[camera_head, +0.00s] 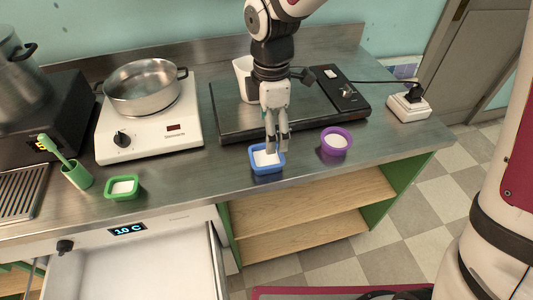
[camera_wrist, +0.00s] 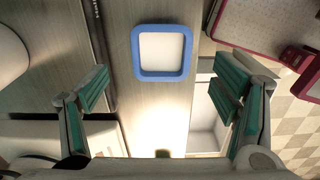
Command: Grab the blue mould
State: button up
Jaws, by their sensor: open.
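The blue mould (camera_head: 267,170) is a small square tray with a white filling, on the steel counter near its front edge. In the wrist view the blue mould (camera_wrist: 183,74) lies at upper middle, ahead of and between the spread fingers. My gripper (camera_head: 277,145) hangs over the mould's back part in the head view, pointing down. In the wrist view my gripper (camera_wrist: 165,90) has its teal-padded fingers wide apart with nothing between the pads. No finger visibly touches the mould; the exact height above it is hard to tell.
A purple round mould (camera_head: 336,141) stands to the right, a green mould (camera_head: 122,188) and green cup (camera_head: 76,175) to the left. Behind are a dark hotplate (camera_head: 230,124) with a white container (camera_head: 243,78), and a white stove (camera_head: 155,140) with a pot (camera_head: 146,90).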

aim_at(271, 162)
notch_tip(271, 162, down, 9)
jog(key=shift+s+d+f+b, duration=0.1)
jog(key=shift+f+b, duration=0.05)
jog(key=shift+b, duration=0.35)
jog(key=c, duration=1.1)
